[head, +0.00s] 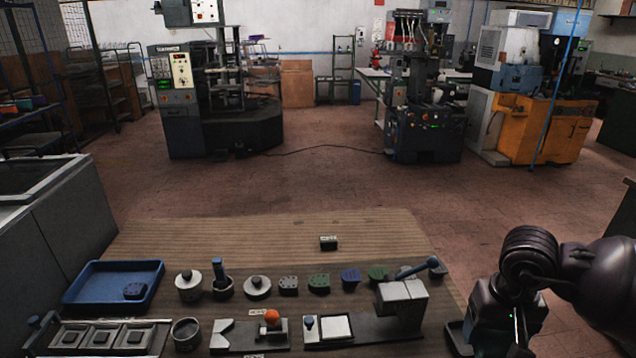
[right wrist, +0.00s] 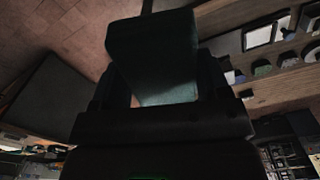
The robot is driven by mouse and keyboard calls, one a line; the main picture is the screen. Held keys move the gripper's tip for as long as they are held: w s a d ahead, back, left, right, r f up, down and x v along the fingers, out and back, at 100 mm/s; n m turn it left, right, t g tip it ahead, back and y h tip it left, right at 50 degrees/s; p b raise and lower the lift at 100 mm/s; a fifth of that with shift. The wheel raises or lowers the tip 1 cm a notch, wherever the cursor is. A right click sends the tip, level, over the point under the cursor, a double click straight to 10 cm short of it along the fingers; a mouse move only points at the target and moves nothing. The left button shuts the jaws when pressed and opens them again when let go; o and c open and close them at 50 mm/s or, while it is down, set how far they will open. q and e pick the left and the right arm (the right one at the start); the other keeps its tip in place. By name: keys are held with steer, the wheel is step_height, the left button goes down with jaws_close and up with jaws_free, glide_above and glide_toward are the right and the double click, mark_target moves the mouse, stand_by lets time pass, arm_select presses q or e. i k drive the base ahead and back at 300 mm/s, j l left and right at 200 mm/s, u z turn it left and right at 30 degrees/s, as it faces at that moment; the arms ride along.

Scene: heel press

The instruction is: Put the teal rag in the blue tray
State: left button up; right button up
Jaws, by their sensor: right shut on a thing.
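The blue tray (head: 113,285) lies at the left of the bench, with one small dark blue piece (head: 134,291) inside it. My right gripper (right wrist: 160,90) is shut on the teal rag (right wrist: 153,55), which looks dark green and stands out stiffly beyond the fingers in the right wrist view. In the head view my right arm is at the lower right, by the bench's right end, far from the tray. The rag cannot be made out there. My left gripper is out of view.
Between arm and tray stand a lever press (head: 402,300), a fixture with an orange knob (head: 271,317), round grey pots (head: 189,284) and a row of small dark, green and blue pieces (head: 319,282). The bench's back strip (head: 220,235) is mostly clear.

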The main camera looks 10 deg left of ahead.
mark_target(101, 288)
steer(key=k+j+u, duration=0.1)
steer(key=j+u, duration=0.3)
steer(key=j, duration=1.05)
steer(key=i+j+u, duration=0.1)
steer(key=j+u, duration=0.25)
steer(key=j, duration=1.1)
steer(key=i+j+u, duration=0.1)
steer(key=j, duration=0.25)
steer(key=i+j+u, duration=0.15)
steer(key=j, duration=0.15)
steer(key=i+j, duration=0.4)
